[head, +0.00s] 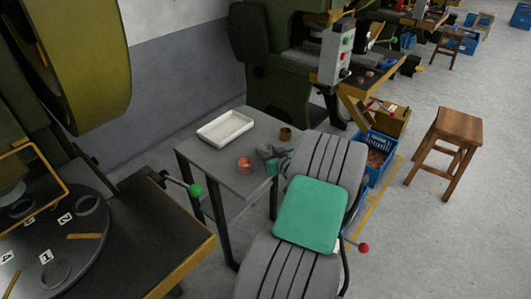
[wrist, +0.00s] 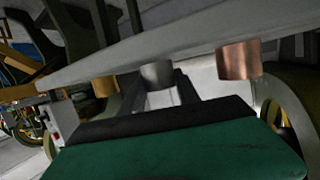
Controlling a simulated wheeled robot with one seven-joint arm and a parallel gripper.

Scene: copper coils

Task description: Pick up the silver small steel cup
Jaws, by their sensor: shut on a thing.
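The silver small steel cup (wrist: 156,76) shows in the wrist view, which looks upside down, at the grey table's surface. My gripper (wrist: 160,93) is shut on it, with dark fingers at its sides. In the head view my gripper (head: 271,153) is low over the right part of the small grey table (head: 215,163), and the steel cup cannot be made out clearly there. No clear gap between cup and table shows.
A copper cup (head: 244,164) stands left of my gripper and a brass cup (head: 285,134) behind it. A white tray (head: 225,128) lies at the table's back left. A blue crate (head: 378,153) and wooden stool (head: 447,145) stand right. A dark machine table (head: 150,235) is at front left.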

